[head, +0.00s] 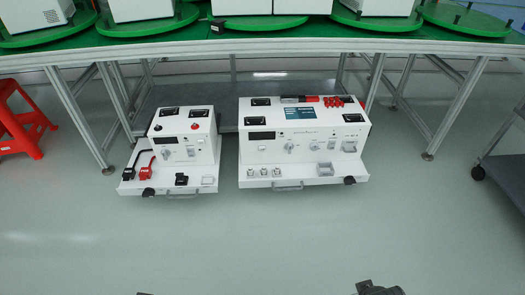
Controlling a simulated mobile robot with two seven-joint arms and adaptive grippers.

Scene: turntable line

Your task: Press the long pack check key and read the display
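The long white pack (303,150) stands below the green line, right of a shorter white pack (170,158). Its front panel has a dark display (262,135), with no readable digits at this size, and several knobs and sockets. Small white keys or switches (264,172) sit on its lower front ledge; I cannot tell which one is the check key. A dark part at the bottom edge seems to be my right gripper (380,288), mostly cut off. A dark sliver at the bottom left may be my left gripper (145,293). Both are well apart from the packs.
Green turntables (270,22) with white boxes stand on the bench above. A low dark shelf (222,95) lies behind the packs between metal legs. A red stool (20,120) is at left, a dark cart (503,160) at right. The floor in front is clear.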

